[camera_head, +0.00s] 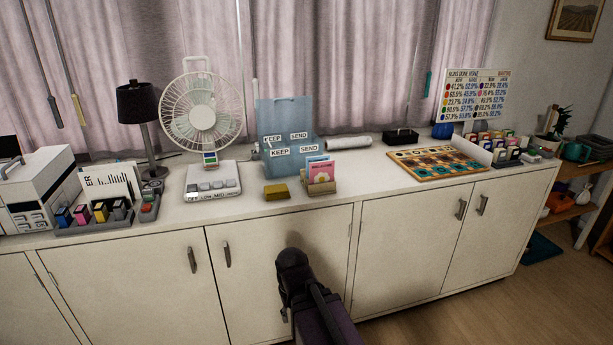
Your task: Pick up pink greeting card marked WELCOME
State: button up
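A pink card (321,173) with a pale flower design stands upright in a small tan holder (322,189) on the white counter. Its lettering is too small to read. A blue card (313,162) stands partly hidden behind it. My dark arm (320,318) reaches up from the bottom, in front of the cabinet doors and below the counter edge. It is to the lower left of the cards and well apart from them. My gripper's fingers cannot be made out at the dark end of the arm.
A blue KEEP/SEND rack (286,112) stands behind the cards, and a yellow block (277,192) lies to their left. A white fan (202,118) stands further left. A patterned board (437,163) lies to the right. The counter right of the holder is clear.

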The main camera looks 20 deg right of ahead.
aim_at(320, 171)
jog(key=u, duration=0.15)
jog(key=i, duration=0.85)
jog(key=z, duration=0.35)
